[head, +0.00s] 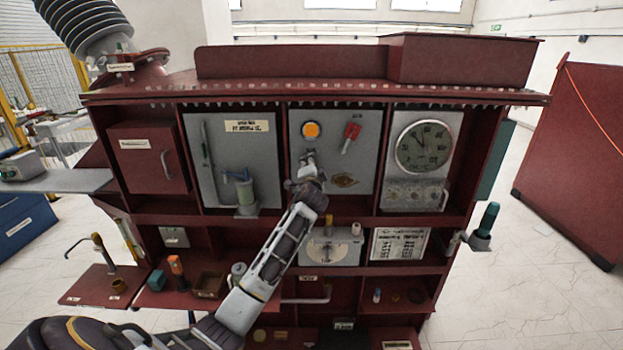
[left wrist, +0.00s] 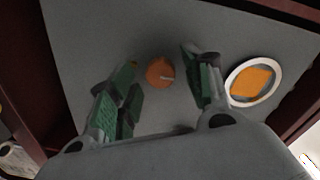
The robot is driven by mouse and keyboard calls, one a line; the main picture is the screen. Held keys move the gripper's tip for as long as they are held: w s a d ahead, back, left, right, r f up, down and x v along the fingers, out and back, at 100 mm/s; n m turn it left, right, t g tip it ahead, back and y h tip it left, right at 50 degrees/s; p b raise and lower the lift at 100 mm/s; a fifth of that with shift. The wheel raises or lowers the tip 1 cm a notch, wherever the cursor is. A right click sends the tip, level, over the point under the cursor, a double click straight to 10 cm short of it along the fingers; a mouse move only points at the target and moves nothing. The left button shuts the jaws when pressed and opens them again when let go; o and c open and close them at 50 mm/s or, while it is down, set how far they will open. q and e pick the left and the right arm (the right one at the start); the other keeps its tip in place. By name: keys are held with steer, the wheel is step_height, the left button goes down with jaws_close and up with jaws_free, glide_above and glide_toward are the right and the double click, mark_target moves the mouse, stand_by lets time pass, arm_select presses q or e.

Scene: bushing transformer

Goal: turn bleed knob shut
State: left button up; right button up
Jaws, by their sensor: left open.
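A round orange-brown knob (left wrist: 160,73) with a pale mark on its face sits on the grey panel in the left wrist view. I take it for the bleed knob. My left gripper (left wrist: 160,66) is open, its green-padded fingers on either side of the knob with gaps visible; whether the tips touch the panel I cannot tell. In the head view my left gripper (head: 307,160) is in front of the middle grey panel (head: 375,155), just below the orange round indicator (head: 311,130), and hides the knob. The indicator with its white ring also shows in the left wrist view (left wrist: 253,82).
A red handle (head: 350,135) is on the same panel, right of my gripper, and a brass plate (head: 344,180) is below it. A large gauge (head: 423,146) is in the right bay. A pump-like cylinder (head: 245,193) stands in the left bay. Dark red dividers frame the bays.

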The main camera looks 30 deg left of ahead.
arm_select(q)
steer(key=v, duration=1.1)
stand_by(0.3)
steer(key=shift+s, duration=0.15)
